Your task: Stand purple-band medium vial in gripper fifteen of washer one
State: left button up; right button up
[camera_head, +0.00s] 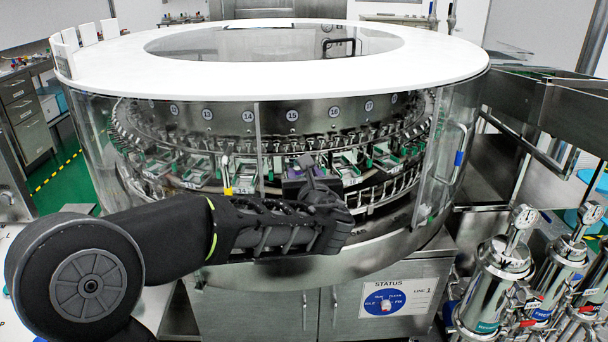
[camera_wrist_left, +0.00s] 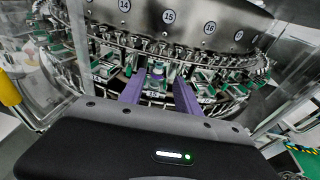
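Washer one is the round steel machine with a white ring top (camera_head: 110,75) and a clear guard. Number plate fifteen (camera_head: 292,115) is on its inner drum, and it also shows in the wrist view (camera_wrist_left: 168,17). My left gripper (camera_wrist_left: 158,82) reaches into the washer below plate fifteen. Its two purple fingers stand apart. A small pale and teal thing (camera_wrist_left: 157,71) shows between or just beyond the fingertips; I cannot tell if it is the vial or a washer part. In the head view my arm hides most of the gripper. No purple band can be made out. My right gripper is out of view.
Clear guard panels (camera_head: 95,140) flank the washer's front opening, and a yellow handle (camera_head: 228,190) is left of my gripper. Green-and-steel washer grippers (camera_head: 385,160) line the ring closely. Steel canisters (camera_head: 495,275) stand at the right. A status panel (camera_head: 388,302) is below.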

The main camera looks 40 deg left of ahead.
pick_arm(q)
jog(key=shift+f, duration=0.1)
dwell(0.4)
jog(key=s+d+f+n+g+h, duration=0.25)
jog(key=d+f, duration=0.35)
jog(key=f, duration=0.6)
jog(key=s+d+f+n+g+h, duration=0.25)
jog(key=s+d+f+h, duration=0.2)
jog(key=f, duration=0.65)
jog(key=s+d+f+n+g+h, duration=0.25)
jog(key=d+f, duration=0.45)
jog(key=f, duration=0.5)
jog(key=s+d+f+n+g+h, duration=0.3)
jog(key=s+d+f+n+h, duration=0.2)
jog(key=s+d+f+n, duration=1.1)
jog(key=s+n, duration=0.2)
jog(key=n, duration=0.3)
jog(key=shift+s+f+n, duration=0.3)
jog(key=shift+s+n, duration=0.05)
jog(key=shift+d+h, duration=0.1)
jog(key=shift+h, duration=0.15)
jog(key=shift+c, duration=0.3)
